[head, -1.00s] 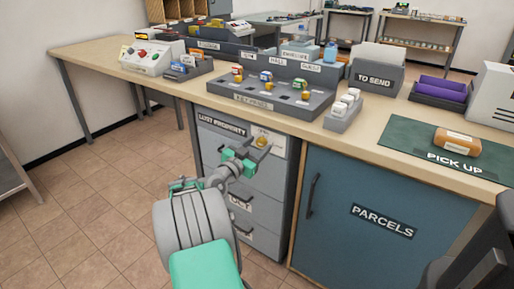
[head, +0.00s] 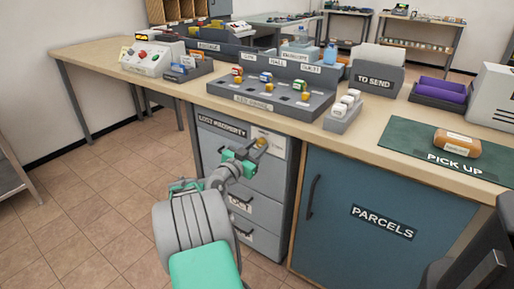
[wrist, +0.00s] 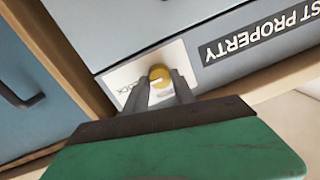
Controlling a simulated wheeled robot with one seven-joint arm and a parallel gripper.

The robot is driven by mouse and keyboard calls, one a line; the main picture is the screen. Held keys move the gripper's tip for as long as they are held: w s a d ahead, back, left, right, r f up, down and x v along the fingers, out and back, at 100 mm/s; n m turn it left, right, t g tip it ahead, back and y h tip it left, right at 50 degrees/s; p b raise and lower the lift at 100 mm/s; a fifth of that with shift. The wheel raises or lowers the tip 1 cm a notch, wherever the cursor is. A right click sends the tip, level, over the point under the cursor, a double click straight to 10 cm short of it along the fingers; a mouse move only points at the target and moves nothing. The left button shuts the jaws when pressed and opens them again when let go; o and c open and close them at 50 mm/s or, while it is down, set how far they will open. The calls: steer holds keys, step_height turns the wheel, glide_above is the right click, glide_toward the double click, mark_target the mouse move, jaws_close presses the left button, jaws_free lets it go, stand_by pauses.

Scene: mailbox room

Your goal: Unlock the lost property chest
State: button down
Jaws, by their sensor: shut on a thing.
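The lost property chest (head: 212,152) is a grey drawer unit under the counter, labelled LOST PROPERTY on its top drawer front. A round brass lock knob (wrist: 160,74) sits on a pale plate at the right of that front; it also shows in the head view (head: 262,142). My gripper (head: 252,149) is at the plate, and in the wrist view its two fingers (wrist: 160,88) are shut on the brass knob from both sides. A thin pale mark shows on the knob's face. The fingers hide part of the plate's lettering. The top drawer looks closed.
A blue PARCELS cabinet (head: 375,215) stands right of the chest. On the counter (head: 305,130) above are a key panel (head: 280,95) with several coloured tags, a small tray (head: 343,112) and a green PICK UP mat (head: 405,150).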

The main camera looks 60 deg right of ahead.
steer(key=shift+n, duration=0.5)
steer(key=n+p, duration=0.1)
steer(key=n, duration=0.2)
steer(key=shift+r+n+p, duration=0.15)
steer(key=shift+n+p, duration=0.15)
steer(key=shift+p, duration=0.1)
steer(key=n+p, duration=0.2)
steer(key=n, duration=0.2)
steer(key=shift+w+y, duration=0.1)
steer(key=shift+y, duration=0.2)
steer(key=n+p, duration=0.3)
steer(key=n, duration=0.2)
steer(key=shift+w+g, duration=0.1)
steer(key=shift+g, duration=0.3)
steer(key=shift+n+p, duration=1.1)
steer(key=shift+n, duration=0.7)
steer(key=c, duration=1)
jaws_free()
steer(key=shift+c, duration=0.2)
